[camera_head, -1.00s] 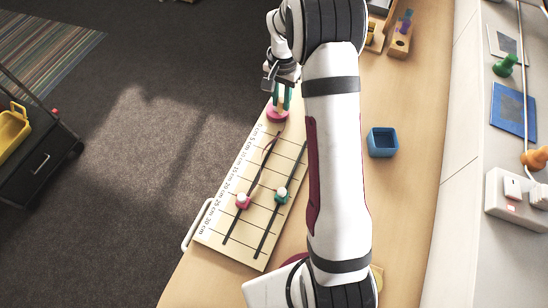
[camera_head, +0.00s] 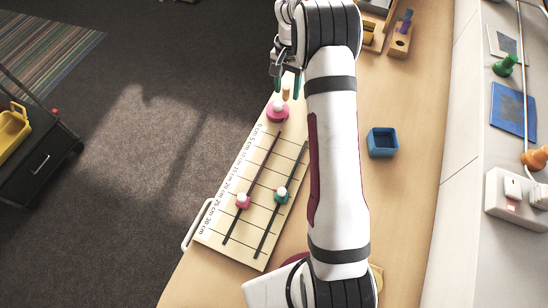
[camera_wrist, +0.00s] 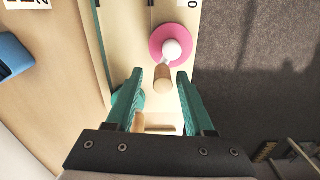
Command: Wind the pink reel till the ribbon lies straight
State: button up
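The pink reel (camera_head: 277,114) sits at the far end of the scale board (camera_head: 215,222), with a white knob and a wooden crank peg (camera_head: 286,93). It also shows in the wrist view (camera_wrist: 158,42), its peg (camera_wrist: 163,79) pointing toward my gripper. My gripper (camera_wrist: 160,74) is open; its green fingers appear either side of the peg's end, apart from it. In the head view my gripper (camera_head: 287,84) is at the board's far end. A pink slider (camera_head: 243,202) sits low on the left dark track. No slack ribbon shows now; the ribbon itself is too thin to make out.
A green slider (camera_head: 282,196) sits on the right track. A green reel (camera_wrist: 136,101) is partly hidden behind my left finger, with a wooden peg (camera_wrist: 158,122) below. A blue open box (camera_head: 383,143) stands right of my arm. Wooden holders (camera_head: 401,42) stand farther back.

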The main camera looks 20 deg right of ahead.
jog(key=shift+r, duration=3.5)
jog(key=s+a+r+n+y, duration=0.1)
jog(key=s+a+r, duration=0.45)
jog(key=s, duration=0.25)
jog(key=s+a+r+n, duration=0.1)
jog(key=s+a+r, duration=0.45)
jog(key=s, duration=0.25)
jog(key=s+a+f+n, duration=0.1)
jog(key=s+a+f, duration=0.1)
jog(key=s, duration=0.7)
jog(key=s+a+f+n, duration=0.1)
jog(key=s+a+f, duration=0.1)
jog(key=s+a, duration=0.3)
jog(key=s, duration=0.4)
jog(key=shift+s+y, duration=0.4)
